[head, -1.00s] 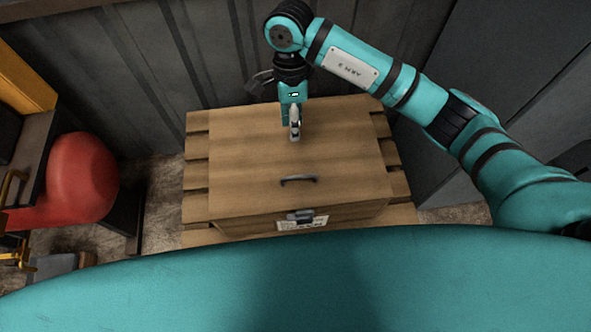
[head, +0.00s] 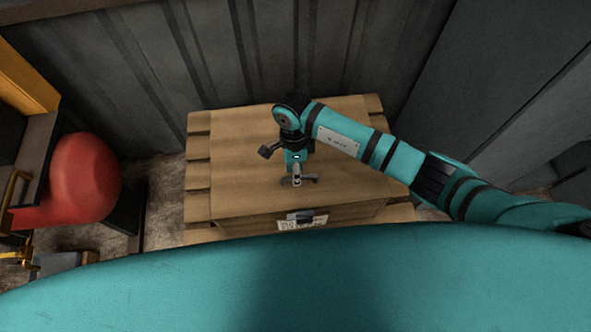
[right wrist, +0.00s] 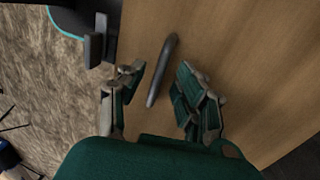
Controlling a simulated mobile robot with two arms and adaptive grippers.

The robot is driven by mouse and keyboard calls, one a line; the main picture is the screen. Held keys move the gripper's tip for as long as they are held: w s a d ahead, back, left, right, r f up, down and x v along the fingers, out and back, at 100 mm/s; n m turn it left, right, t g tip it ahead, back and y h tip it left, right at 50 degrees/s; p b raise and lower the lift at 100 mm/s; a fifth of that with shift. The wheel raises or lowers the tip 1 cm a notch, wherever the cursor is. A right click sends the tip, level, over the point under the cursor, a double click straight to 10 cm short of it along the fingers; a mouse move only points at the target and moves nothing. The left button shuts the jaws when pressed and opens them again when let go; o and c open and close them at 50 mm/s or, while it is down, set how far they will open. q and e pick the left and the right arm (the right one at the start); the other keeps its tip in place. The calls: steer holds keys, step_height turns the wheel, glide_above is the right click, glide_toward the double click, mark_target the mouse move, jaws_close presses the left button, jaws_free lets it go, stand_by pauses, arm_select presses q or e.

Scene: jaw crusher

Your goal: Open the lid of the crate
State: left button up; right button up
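The wooden crate (head: 240,205) sits on a slatted pallet with its lid (head: 240,150) closed. A dark bar handle (head: 311,178) is on the lid near the front edge; it also shows in the right wrist view (right wrist: 161,72). A metal latch (head: 302,215) is on the crate's front face. My right gripper (head: 297,178) is at the lid handle and partly covers it. In the right wrist view, its fingers (right wrist: 160,98) are apart, with the handle between and just beyond the tips. I see no contact. My left gripper is not in view.
A corrugated dark metal wall (head: 150,60) stands behind the crate, and grey panels (head: 500,90) stand at the right. A red rounded object (head: 82,180) and yellow machine parts are at the left. A narrow strip of floor (head: 162,190) lies left of the pallet.

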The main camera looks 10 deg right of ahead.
steer(key=shift+f, duration=0.25)
jaws_close()
stand_by(0.3)
